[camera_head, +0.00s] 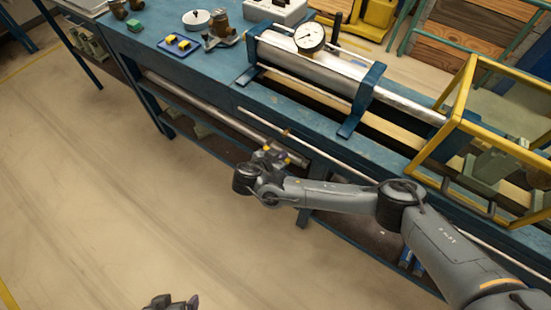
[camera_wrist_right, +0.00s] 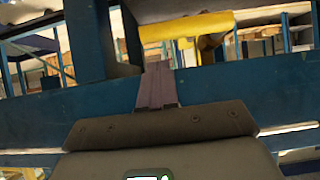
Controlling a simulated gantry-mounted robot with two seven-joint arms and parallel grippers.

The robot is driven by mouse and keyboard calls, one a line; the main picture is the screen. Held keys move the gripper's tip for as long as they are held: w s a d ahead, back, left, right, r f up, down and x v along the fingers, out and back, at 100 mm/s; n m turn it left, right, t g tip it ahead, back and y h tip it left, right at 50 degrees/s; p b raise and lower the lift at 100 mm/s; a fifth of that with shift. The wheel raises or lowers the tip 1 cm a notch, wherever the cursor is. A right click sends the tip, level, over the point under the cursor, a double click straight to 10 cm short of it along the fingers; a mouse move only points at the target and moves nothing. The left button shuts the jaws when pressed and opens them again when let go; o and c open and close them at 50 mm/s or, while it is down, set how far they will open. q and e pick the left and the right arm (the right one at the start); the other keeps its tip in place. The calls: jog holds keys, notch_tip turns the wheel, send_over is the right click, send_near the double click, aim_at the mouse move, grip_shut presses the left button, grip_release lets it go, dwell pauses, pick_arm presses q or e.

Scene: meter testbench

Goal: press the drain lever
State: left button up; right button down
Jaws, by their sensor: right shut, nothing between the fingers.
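My right gripper (camera_head: 284,153) is in front of the blue bench's front side, just below a thin pale rod (camera_head: 262,119) with a small brass-coloured fitting (camera_head: 286,132). I cannot tell for certain which part is the drain lever; this rod may be it. In the right wrist view my right gripper's fingers (camera_wrist_right: 158,72) are shut, with nothing between them.
The blue bench (camera_head: 205,72) carries a long silver cylinder (camera_head: 300,70) with a round dial gauge (camera_head: 310,37). A yellow-framed guard (camera_head: 460,95) stands at the right. A blue tray (camera_head: 180,45) lies at the back left. The floor (camera_head: 90,180) in front is clear.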

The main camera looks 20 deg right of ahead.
pick_arm(q)
jog(key=shift+a+f, duration=0.15)
jog(key=shift+f, duration=0.3)
pick_arm(e)
jog(key=shift+w+d+f, duration=0.1)
jog(key=shift+d+f, duration=0.05)
jog(key=shift+f, duration=1)
pick_arm(q)
jog(key=shift+b, duration=0.3)
